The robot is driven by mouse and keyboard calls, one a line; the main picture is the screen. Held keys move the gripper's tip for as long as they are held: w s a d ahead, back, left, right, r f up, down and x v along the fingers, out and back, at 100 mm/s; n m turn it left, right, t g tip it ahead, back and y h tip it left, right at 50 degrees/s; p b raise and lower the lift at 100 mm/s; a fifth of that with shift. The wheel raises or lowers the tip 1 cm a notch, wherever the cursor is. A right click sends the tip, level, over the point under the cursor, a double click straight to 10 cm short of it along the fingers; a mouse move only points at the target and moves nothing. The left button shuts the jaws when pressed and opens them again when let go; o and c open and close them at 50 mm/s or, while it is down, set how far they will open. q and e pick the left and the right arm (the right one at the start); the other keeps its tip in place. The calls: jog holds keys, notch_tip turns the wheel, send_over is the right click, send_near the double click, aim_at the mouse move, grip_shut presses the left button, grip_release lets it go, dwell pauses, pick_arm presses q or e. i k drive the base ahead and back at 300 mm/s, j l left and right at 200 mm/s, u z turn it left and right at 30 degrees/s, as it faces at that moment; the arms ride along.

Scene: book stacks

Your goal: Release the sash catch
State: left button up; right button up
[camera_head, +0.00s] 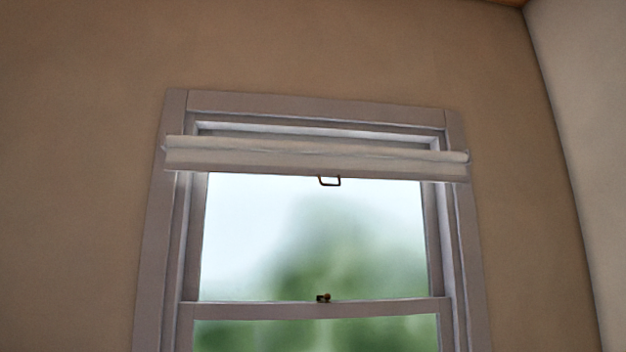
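Neither of my grippers shows in the head view.
The tan wall (70,180) around the window is bare. A paler wall (585,130) meets it at a corner on the right.

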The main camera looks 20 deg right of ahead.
aim_at(327, 296)
jog(key=i+l+z, duration=0.2)
jog(key=i+l, duration=0.3)
jog(key=i+l+z, duration=0.2)
jog(key=i+l, duration=0.3)
jog(key=i+l+u, duration=0.45)
jog(key=l, duration=0.4)
jog(key=k+j, duration=0.2)
jog(key=j, duration=0.15)
